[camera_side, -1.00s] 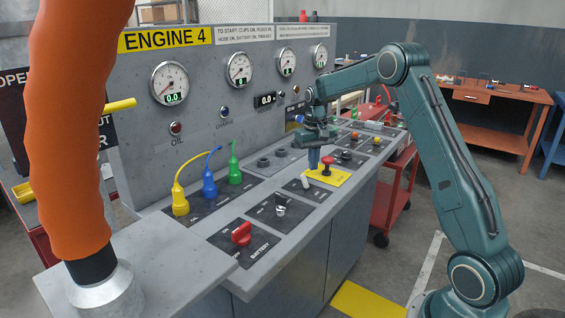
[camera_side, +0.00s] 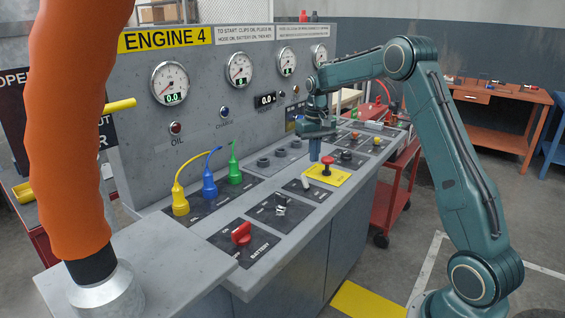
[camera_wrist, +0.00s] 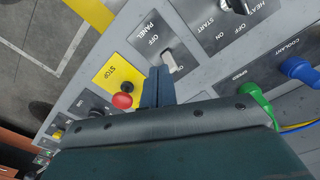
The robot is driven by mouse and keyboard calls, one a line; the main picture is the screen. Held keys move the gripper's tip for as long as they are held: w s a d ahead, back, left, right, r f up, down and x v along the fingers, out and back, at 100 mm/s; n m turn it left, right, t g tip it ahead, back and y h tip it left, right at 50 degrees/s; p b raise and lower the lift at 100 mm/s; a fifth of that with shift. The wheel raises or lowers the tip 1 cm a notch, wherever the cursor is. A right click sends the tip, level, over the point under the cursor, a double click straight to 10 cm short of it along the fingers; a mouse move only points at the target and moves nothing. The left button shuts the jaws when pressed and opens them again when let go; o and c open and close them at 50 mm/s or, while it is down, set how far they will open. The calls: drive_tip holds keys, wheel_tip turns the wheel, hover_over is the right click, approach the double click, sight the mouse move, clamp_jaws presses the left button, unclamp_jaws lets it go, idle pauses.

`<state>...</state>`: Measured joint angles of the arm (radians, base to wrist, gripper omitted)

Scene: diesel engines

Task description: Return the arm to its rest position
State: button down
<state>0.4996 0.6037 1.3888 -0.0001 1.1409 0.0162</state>
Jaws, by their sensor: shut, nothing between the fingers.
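My gripper (camera_side: 314,150) is shut and empty. It points down above the console, just left of and above the red stop button (camera_side: 327,165) on its yellow plate (camera_side: 338,178). In the wrist view my shut fingers (camera_wrist: 158,88) lie between the red button (camera_wrist: 122,100) and the white panel switch (camera_wrist: 170,60). The fingers look apart from the console, though the exact height is hard to tell.
The console (camera_side: 215,265) carries a red battery switch (camera_side: 241,234), a start key (camera_side: 280,209) and yellow, blue and green plugs (camera_side: 209,185). Its gauge wall (camera_side: 215,110) stands behind. A thick orange hose (camera_side: 68,130) fills the left foreground. Open floor lies to the right.

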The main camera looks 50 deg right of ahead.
drive_tip(key=s+a+r+n+t, duration=0.1)
drive_tip(key=s+a+r, duration=0.45)
drive_tip(key=a, duration=0.25)
drive_tip(key=s+a+r+n+t, duration=0.2)
drive_tip(key=s+a+r, duration=0.3)
drive_tip(key=a+r, duration=0.25)
drive_tip(key=s+a+f+n+t, duration=0.1)
drive_tip(key=s+a, duration=0.4)
drive_tip(key=s, duration=0.4)
drive_tip(key=s+a+f+n+t, duration=0.1)
drive_tip(key=s+a+f+n, duration=0.1)
drive_tip(key=s+a, duration=0.3)
drive_tip(key=s, duration=0.4)
drive_tip(key=shift+s+t, duration=0.15)
drive_tip(key=shift+t, duration=0.15)
